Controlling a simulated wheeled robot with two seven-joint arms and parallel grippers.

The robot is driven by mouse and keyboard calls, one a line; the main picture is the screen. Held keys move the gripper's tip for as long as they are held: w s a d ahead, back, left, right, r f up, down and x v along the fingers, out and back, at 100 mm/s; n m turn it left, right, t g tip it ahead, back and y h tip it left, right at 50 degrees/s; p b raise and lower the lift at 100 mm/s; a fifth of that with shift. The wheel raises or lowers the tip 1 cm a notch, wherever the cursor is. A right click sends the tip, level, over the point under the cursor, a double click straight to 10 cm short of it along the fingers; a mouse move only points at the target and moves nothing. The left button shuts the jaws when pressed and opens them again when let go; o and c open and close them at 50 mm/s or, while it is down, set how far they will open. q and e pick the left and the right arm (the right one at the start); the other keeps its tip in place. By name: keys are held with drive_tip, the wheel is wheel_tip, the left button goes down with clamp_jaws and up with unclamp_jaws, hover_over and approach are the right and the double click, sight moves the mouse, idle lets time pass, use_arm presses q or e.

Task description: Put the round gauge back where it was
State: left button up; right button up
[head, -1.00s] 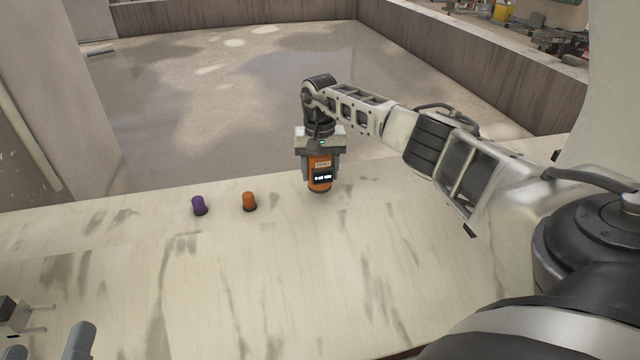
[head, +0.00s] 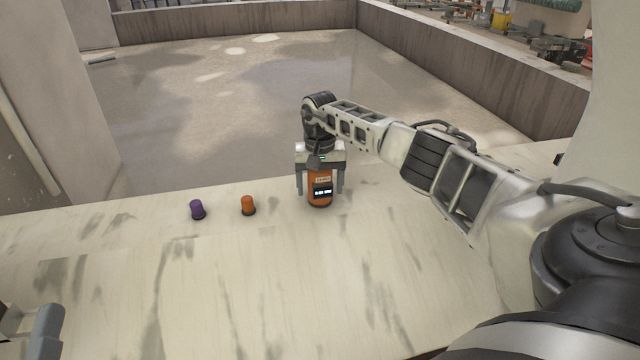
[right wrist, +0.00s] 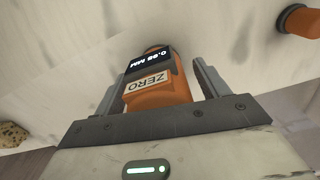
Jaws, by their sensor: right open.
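The round gauge (head: 319,196) is an orange cylinder with a dark display and a "ZERO" label. It stands upright on the pale bench top. My right gripper (head: 320,188) is above it with its fingers spread on both sides. In the right wrist view the gauge (right wrist: 160,90) sits between the two fingers (right wrist: 158,92), with gaps beside it, and the display reads about 0.95 MM. My left gripper (head: 35,330) shows only in part at the lower left edge, and its jaw state is unclear.
A purple knob-like piece (head: 197,209) and an orange one (head: 248,205) stand on the bench (head: 250,270) left of the gauge. The front of the bench is clear. Beyond its far edge lies a floor area with low walls.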

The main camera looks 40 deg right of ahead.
drive_tip(key=shift+r, duration=0.15)
wheel_tip(320, 180, up, 8)
drive_tip(key=p, duration=0.4)
drive_tip(key=shift+r, duration=0.15)
drive_tip(key=shift+r+p, duration=0.6)
drive_tip(key=shift+r, duration=1.25)
use_arm(q)
wheel_tip(320, 180, down, 6)
drive_tip(key=s+n+g+y, duration=0.2)
drive_tip(key=n+g, duration=0.1)
drive_tip(key=g, duration=0.1)
drive_tip(key=shift+s+d+y, duration=0.2)
drive_tip(key=shift+d+y, duration=0.05)
drive_tip(key=shift+y, duration=0.05)
